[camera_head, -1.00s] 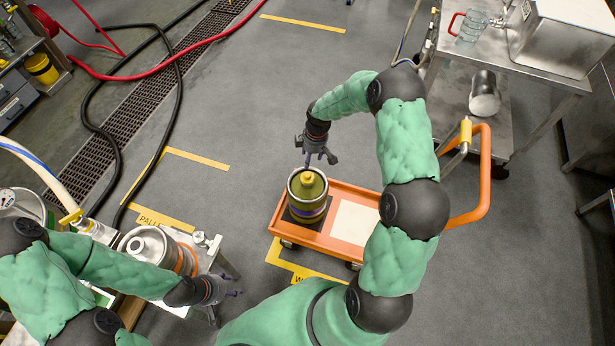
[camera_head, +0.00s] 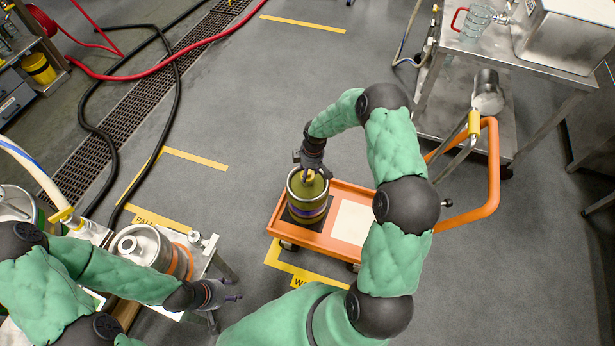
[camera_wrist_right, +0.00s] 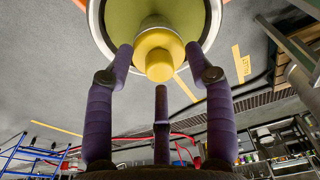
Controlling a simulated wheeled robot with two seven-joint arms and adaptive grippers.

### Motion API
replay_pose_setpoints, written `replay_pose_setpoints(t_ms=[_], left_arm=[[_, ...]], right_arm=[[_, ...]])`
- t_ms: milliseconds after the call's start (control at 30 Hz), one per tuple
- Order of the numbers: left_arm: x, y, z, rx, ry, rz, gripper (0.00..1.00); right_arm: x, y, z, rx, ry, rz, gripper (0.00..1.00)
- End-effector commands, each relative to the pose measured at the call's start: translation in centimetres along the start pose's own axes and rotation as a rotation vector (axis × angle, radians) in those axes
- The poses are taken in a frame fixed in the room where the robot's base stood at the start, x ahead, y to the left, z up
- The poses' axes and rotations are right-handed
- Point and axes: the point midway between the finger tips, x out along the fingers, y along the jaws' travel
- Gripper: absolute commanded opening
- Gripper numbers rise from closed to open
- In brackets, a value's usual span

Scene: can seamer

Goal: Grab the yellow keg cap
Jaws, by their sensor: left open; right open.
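The yellow keg cap (camera_wrist_right: 159,58) sits on top of a green keg (camera_head: 307,190) with a metal rim. The keg stands on the left part of an orange cart. My right gripper (camera_head: 311,168) is above the keg top, pointing down at the cap, which it partly hides in the head view. In the right wrist view its purple fingers (camera_wrist_right: 160,85) are open and spread around the cap, with space between them. My left gripper (camera_head: 231,297) is open and empty at the lower left, beside a steel keg (camera_head: 143,247).
The orange cart (camera_head: 285,230) has a white panel (camera_head: 350,222) right of the keg and an orange handle (camera_head: 488,165). A steel table (camera_head: 440,45) stands at the upper right. Black hoses (camera_head: 92,128) and a red hose (camera_head: 150,75) cross the floor at the left.

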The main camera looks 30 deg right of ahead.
Motion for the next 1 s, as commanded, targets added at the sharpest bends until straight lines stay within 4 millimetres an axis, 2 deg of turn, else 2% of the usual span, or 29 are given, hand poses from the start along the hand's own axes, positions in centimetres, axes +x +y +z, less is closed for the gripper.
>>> replay_pose_setpoints(t_ms=[133, 300, 333, 767, 1000], left_arm=[[-0.1, 0.0, 0.0, 0.000, 0.000, 0.000, 0.51], [-0.1, 0.0, 0.0, 0.000, 0.000, 0.000, 0.51], [-0.1, 0.0, 0.0, 0.000, 0.000, 0.000, 0.51], [-0.2, 0.1, 0.0, 0.000, 0.000, 0.000, 0.51], [-1.1, 0.4, 0.0, 0.000, 0.000, 0.000, 0.51]], right_arm=[[-0.2, 0.1, 0.0, 0.000, 0.000, 0.001, 0.54], [-0.2, 0.0, 0.0, 0.000, 0.000, 0.001, 0.06], [-0.2, 0.0, 0.0, 0.000, 0.000, 0.001, 0.05], [-0.4, 0.0, -0.1, 0.000, 0.000, 0.001, 0.04], [-2.7, 0.1, -0.4, -0.002, 0.001, 0.003, 0.04]])
